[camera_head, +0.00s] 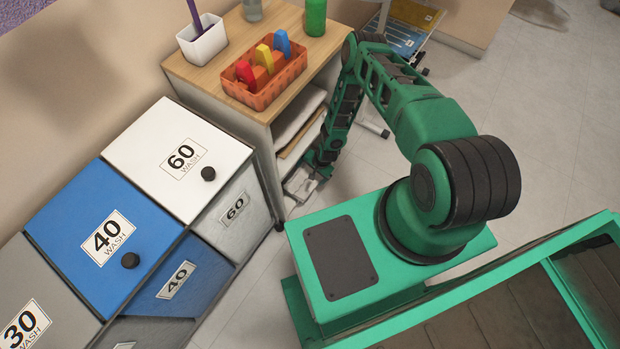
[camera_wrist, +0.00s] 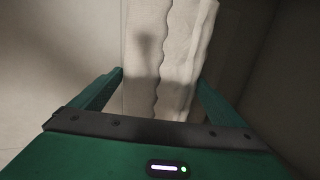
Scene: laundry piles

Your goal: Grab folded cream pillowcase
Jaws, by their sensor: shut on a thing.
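A folded cream pillowcase (camera_wrist: 145,50) with wavy edges stands out in the wrist view between the two green fingers. My gripper (camera_wrist: 160,80) is shut on it, with a finger on either side. In the head view my gripper (camera_head: 302,184) is low at the open front of the wooden cabinet. The held cloth is hard to make out there, and its far end is hidden.
The wooden cabinet (camera_head: 222,98) has folded pale linens (camera_head: 298,118) on an upper shelf. On its top stand an orange basket (camera_head: 258,92) of coloured items and a white pot (camera_head: 203,42). Laundry bins (camera_head: 178,150) stand left.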

